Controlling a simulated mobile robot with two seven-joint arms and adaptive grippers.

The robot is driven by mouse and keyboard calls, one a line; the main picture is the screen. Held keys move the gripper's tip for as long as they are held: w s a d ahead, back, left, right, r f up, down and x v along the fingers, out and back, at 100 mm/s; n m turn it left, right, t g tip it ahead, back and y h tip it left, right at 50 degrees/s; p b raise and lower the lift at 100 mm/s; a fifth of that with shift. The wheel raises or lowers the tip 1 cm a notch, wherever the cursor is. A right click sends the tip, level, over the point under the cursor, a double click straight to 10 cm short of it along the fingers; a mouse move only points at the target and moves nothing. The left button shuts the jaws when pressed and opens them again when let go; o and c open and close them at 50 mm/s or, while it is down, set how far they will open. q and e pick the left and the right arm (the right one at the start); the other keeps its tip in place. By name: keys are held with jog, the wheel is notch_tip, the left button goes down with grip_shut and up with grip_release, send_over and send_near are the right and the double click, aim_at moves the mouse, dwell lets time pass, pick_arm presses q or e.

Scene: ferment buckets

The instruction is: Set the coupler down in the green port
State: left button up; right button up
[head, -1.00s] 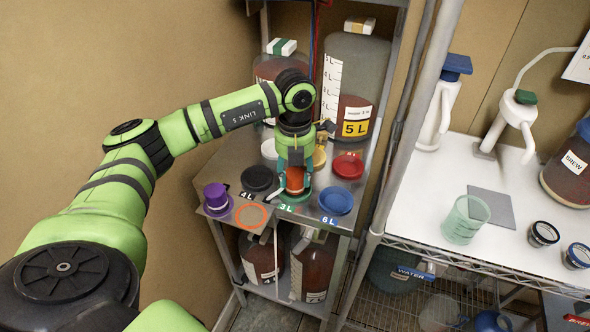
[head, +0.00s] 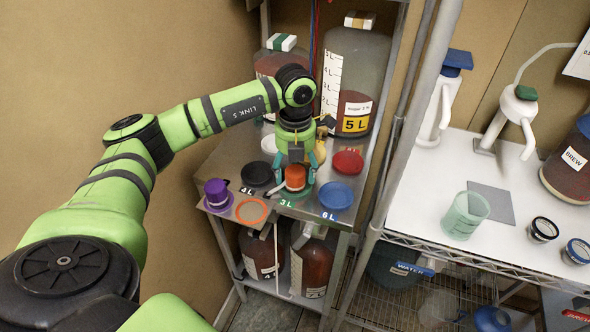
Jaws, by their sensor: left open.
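The orange coupler (head: 295,177) stands upright at the green port (head: 290,199) marked 3 L, on the front part of the metal shelf. Only part of the green port's rim shows below the coupler. I cannot tell whether the coupler is fully seated. My left gripper (head: 297,182) points down over the coupler with its teal fingers spread on either side of it, open. My right gripper is out of view.
Near the coupler are a black port (head: 256,174), a blue port (head: 336,195), a red port (head: 347,163), an orange ring (head: 251,211) and a purple coupler (head: 216,190). Large jars, one labelled 5 L (head: 352,95), stand behind. A white table (head: 420,195) is right.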

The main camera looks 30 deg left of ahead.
aim_at(295, 171)
pick_arm(q)
notch_tip(295, 171, up, 12)
jog(key=b, duration=0.2)
jog(key=shift+f, duration=0.25)
jog(key=shift+f, duration=0.1)
